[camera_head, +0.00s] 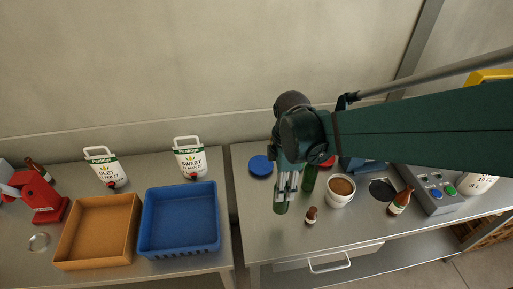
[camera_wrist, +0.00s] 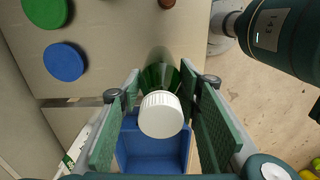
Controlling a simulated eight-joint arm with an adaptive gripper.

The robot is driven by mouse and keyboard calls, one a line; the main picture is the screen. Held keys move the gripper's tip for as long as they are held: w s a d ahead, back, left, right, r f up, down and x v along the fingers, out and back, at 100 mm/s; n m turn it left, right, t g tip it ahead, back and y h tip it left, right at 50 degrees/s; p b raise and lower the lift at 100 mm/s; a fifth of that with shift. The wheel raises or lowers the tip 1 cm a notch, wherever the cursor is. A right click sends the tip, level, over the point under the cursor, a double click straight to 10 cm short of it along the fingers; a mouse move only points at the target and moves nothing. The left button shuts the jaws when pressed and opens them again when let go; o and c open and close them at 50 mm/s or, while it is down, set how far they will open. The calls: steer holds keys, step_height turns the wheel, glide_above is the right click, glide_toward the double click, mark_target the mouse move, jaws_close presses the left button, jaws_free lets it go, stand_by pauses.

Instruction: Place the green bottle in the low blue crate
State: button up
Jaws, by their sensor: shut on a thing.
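My gripper (camera_head: 286,190) is over the left part of the right-hand steel table in the head view. It is shut on a green bottle (camera_head: 281,207), whose lower end shows below the fingers. In the wrist view the bottle (camera_wrist: 163,72) lies between the finger pads, its white cap (camera_wrist: 161,115) towards the camera. The low blue crate (camera_head: 184,248) stands on the left-hand table, left of my gripper and apart from it. In the wrist view, a blue surface (camera_wrist: 150,155) shows below the cap. Whether the bottle touches the table I cannot tell.
An orange-brown crate (camera_head: 75,262) stands left of the blue one. Two white jugs (camera_head: 104,168) (camera_head: 190,158) stand behind the crates. Right of my gripper are another green bottle (camera_head: 309,179), a white pot (camera_head: 340,192) and a brown bottle (camera_head: 399,203). A gap separates the tables.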

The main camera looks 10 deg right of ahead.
steer(key=shift+a, duration=0.1)
steer(key=w+a+p, duration=0.1)
steer(key=a+p, duration=0.2)
steer(key=a, duration=4.1)
steer(key=shift+w+r+n, duration=0.3)
steer(key=shift+w+r, duration=0.1)
steer(key=shift+r, duration=0.05)
steer(key=shift+f, duration=0.1)
steer(key=shift+f, duration=2.85)
